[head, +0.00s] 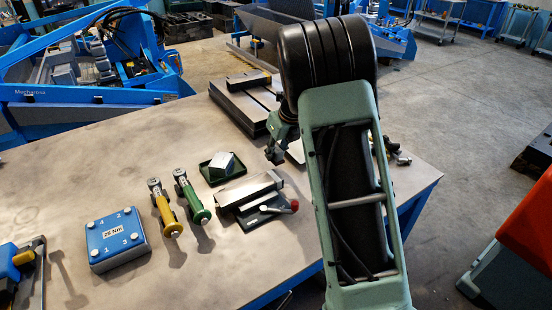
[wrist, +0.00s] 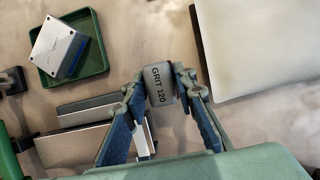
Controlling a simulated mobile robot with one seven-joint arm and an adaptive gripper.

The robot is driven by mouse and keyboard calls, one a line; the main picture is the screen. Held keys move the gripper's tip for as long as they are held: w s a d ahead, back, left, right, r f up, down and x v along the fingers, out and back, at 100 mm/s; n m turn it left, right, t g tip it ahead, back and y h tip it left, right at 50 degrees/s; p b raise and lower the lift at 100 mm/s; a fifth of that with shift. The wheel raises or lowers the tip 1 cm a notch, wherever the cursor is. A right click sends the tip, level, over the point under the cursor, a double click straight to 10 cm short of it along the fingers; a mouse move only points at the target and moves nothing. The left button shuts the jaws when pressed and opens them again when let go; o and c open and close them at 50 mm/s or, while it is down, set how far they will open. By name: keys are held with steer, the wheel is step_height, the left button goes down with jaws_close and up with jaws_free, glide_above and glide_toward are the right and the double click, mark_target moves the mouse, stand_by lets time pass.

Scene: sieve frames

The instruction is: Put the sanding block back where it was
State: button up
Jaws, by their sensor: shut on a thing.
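The sanding block (wrist: 158,84) is a small grey block marked "GRIT 120". In the wrist view my gripper (wrist: 157,88) is shut on it, with one finger on each side. In the head view my gripper (head: 273,152) is over the table, right of the green tray and beyond the vise; the block cannot be made out there. The block appears to be above the tabletop, but its height is hard to tell. No marked place for the block is clear in either view.
A green tray (head: 207,175) holds a silver block (head: 222,163). A steel vise (head: 250,190) with a red-tipped handle is near my gripper. Yellow (head: 165,209) and green (head: 191,197) tools and a blue box (head: 117,240) stand left. Stacked steel plates (head: 240,108) lie behind.

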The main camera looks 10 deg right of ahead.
mark_target(276, 158)
steer(key=shift+w+f, duration=0.2)
steer(key=shift+f, duration=1.5)
steer(key=shift+f, duration=0.15)
steer(key=o, duration=1.1)
steer(key=shift+r, duration=0.35)
steer(key=v, duration=1.1)
steer(key=shift+s+r, duration=0.25)
steer(key=shift+r, duration=0.05)
